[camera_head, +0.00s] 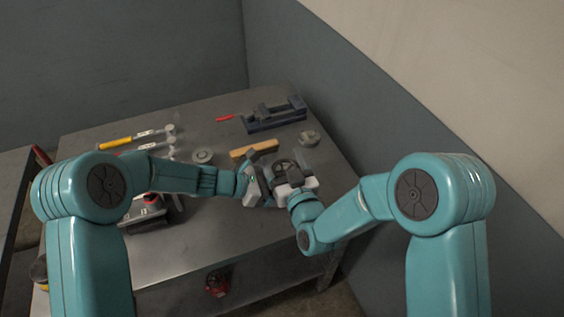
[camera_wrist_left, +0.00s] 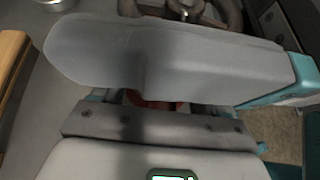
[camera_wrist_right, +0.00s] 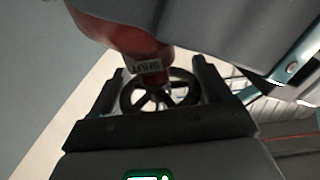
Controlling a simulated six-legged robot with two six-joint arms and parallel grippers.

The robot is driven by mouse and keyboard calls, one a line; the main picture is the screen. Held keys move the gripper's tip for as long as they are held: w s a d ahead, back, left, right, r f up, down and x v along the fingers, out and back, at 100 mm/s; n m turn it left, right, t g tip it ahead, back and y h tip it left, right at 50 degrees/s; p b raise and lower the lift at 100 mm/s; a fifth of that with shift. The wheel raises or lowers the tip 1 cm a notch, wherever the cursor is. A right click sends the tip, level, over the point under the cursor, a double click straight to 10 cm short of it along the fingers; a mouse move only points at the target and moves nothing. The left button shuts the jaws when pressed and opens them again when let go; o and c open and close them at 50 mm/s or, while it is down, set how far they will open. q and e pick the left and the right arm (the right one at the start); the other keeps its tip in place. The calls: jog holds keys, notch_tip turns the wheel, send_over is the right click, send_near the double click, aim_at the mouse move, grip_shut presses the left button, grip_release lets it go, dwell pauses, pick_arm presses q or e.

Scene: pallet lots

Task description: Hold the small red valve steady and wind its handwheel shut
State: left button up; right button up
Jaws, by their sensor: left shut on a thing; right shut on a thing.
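The small red valve is mostly hidden by my grippers in the head view, where its dark spoked handwheel (camera_head: 284,166) shows between them. My left gripper (camera_head: 259,186) is shut on the red valve body; a sliver of the red body (camera_wrist_left: 155,103) shows behind the grey finger in the left wrist view. My right gripper (camera_head: 293,182) is shut on the handwheel (camera_wrist_right: 160,97), which sits between its fingers in the right wrist view. The handwheel also shows at the top of the left wrist view (camera_wrist_left: 190,14).
A wooden block (camera_head: 254,150) lies just behind the grippers on the grey bench (camera_head: 200,245). A red object (camera_head: 217,285) sits below the bench top.

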jog(key=shift+m+h, duration=0.4)
jog(key=shift+h, duration=0.2)
jog(key=o, duration=0.7)
jog(key=v, duration=0.7)
jog(key=shift+s, duration=0.25)
jog(key=shift+o, duration=0.3)
jog(key=shift+d+f, duration=0.1)
jog(key=shift+f, duration=0.05)
